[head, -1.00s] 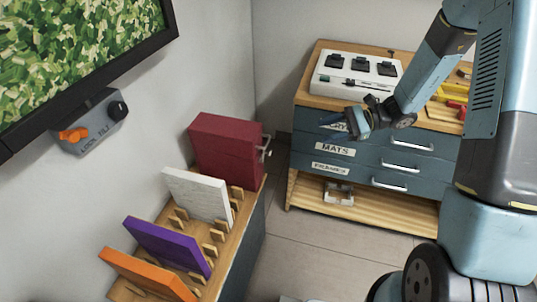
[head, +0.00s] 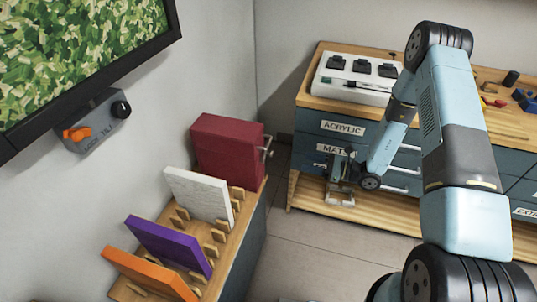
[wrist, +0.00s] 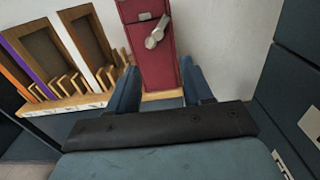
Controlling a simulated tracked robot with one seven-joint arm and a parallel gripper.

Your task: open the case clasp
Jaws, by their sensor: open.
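The maroon case (head: 226,148) stands upright at the far end of the wooden rack. Its metal clasp (head: 266,148) sticks out from the side facing my gripper. In the wrist view the case (wrist: 148,60) is straight ahead, with the silver clasp (wrist: 156,32) on its face. My gripper (head: 330,168) is in front of the drawer cabinet, to the right of the case and apart from it. In the wrist view my gripper (wrist: 160,75) is open, its two blue fingers on either side of the lower case. Nothing is held.
White, purple (head: 168,245) and orange boards stand in the rack (head: 215,240). The drawer cabinet (head: 320,150) carries a white box with black switches (head: 352,77). A metal item (head: 340,198) lies on its low shelf. Open floor (head: 300,255) lies between rack and cabinet.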

